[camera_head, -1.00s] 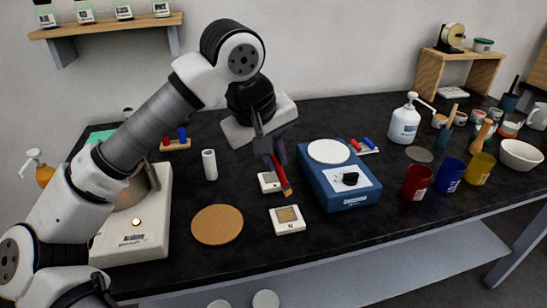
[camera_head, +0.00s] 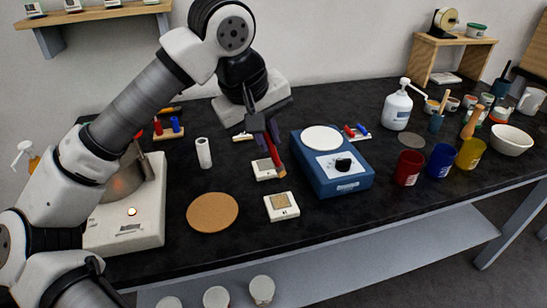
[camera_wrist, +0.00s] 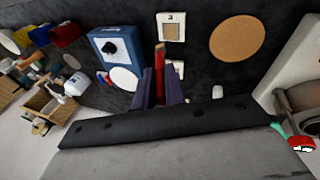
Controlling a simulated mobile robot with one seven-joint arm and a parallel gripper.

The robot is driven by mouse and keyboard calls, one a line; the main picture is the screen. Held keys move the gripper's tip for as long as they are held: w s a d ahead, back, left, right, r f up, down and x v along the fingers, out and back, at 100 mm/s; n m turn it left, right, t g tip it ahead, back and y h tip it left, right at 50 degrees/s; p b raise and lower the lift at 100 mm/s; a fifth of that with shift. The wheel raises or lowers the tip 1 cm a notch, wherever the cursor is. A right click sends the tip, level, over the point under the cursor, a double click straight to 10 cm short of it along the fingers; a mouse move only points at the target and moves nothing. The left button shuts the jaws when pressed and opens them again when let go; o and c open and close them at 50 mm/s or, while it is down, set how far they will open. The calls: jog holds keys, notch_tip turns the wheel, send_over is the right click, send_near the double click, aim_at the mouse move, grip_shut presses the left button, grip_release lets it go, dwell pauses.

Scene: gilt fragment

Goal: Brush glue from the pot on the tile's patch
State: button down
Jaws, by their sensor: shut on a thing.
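My gripper (camera_head: 264,126) is shut on a red-handled brush (camera_head: 272,148), which slants down with its brownish tip lowest. The brush also shows between the fingers in the wrist view (camera_wrist: 160,62). A white square tile with a tan patch (camera_head: 281,206) lies on the black bench, just nearer than the brush tip. It also shows in the wrist view (camera_wrist: 171,27). A second white tile (camera_head: 265,170) lies behind it, beside the brush. Whether the brush tip touches anything cannot be told. A metal pot (camera_head: 126,180) on a white heater is partly hidden by my arm.
A blue device with a white disc (camera_head: 332,174) stands close right of the brush. A round cork mat (camera_head: 212,212) and a white cylinder (camera_head: 203,153) lie left. Red (camera_head: 408,168), blue and yellow cups, a pump bottle (camera_head: 397,108) and a white bowl stand right.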

notch_tip(320, 180, down, 8)
jog(key=b, duration=0.6)
jog(key=shift+r+b, duration=0.25)
jog(key=shift+b, duration=0.15)
jog(key=shift+f+b, duration=0.8)
dwell(0.3)
